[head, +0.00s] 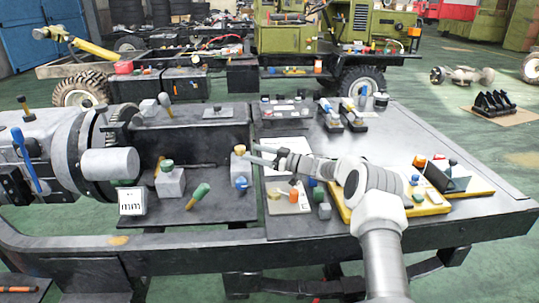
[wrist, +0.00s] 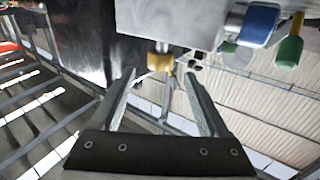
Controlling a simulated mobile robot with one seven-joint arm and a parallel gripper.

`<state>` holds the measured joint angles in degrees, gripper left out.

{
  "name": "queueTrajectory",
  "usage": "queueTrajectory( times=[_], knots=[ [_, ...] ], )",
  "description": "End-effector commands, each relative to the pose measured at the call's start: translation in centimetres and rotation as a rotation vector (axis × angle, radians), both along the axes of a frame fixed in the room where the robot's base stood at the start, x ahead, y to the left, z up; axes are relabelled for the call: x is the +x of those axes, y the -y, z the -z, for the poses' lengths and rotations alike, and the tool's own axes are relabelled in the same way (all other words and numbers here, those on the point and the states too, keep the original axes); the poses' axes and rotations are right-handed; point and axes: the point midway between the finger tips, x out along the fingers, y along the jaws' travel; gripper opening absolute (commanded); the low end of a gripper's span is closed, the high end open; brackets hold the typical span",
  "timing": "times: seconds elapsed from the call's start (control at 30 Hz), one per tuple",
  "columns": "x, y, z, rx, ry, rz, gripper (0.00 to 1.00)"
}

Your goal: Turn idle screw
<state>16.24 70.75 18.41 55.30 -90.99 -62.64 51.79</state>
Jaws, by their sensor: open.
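A small block (head: 240,168) stands on the chassis bench. A yellow knob (head: 239,149) is at its top and a blue knob (head: 241,183) low on its front. My gripper (head: 252,153) is open, with its fingers pointing left at the yellow knob. In the wrist view the yellow knob (wrist: 160,62) on a short metal stem lies ahead, between the lines of the open fingers (wrist: 159,75). I cannot tell whether they touch it. The blue knob (wrist: 258,25) and a green knob (wrist: 290,45) are right of it there. Nothing labels any knob as the idle screw.
A green-topped block (head: 170,182) and a green-handled tool (head: 198,195) are left of the gripper. A yellow tray (head: 440,208) with parts lies under my arm. The engine (head: 60,150) fills the left. Bare bench (head: 420,130) shows at back right.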

Motion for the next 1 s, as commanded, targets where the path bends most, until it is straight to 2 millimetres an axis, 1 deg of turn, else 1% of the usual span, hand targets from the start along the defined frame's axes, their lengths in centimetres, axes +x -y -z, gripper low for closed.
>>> queueTrajectory(
  times=[0.03, 0.1, 0.2, 0.3, 0.43, 0.77, 0.87, 0.97, 1.0],
  knots=[
    [-0.6, 1.1, -0.3, 0.000, -0.002, 0.002, 0.78],
    [-1.3, 2.2, -0.2, 0.000, -0.001, 0.002, 0.78],
    [-2.1, 3.5, -0.1, 0.000, -0.001, 0.000, 0.78],
    [-2.6, 4.3, -0.1, 0.000, 0.000, 0.000, 0.78],
    [-2.9, 4.6, 0.0, 0.000, 0.000, -0.001, 0.78],
    [-2.8, 4.7, -0.2, -0.001, 0.002, 0.002, 0.78],
    [-2.5, 4.6, -1.1, -0.012, 0.009, 0.023, 0.78],
    [-1.8, 4.5, -3.1, -0.041, 0.022, 0.075, 0.78],
    [-1.5, 4.5, -4.2, -0.057, 0.026, 0.105, 0.78]
  ],
)
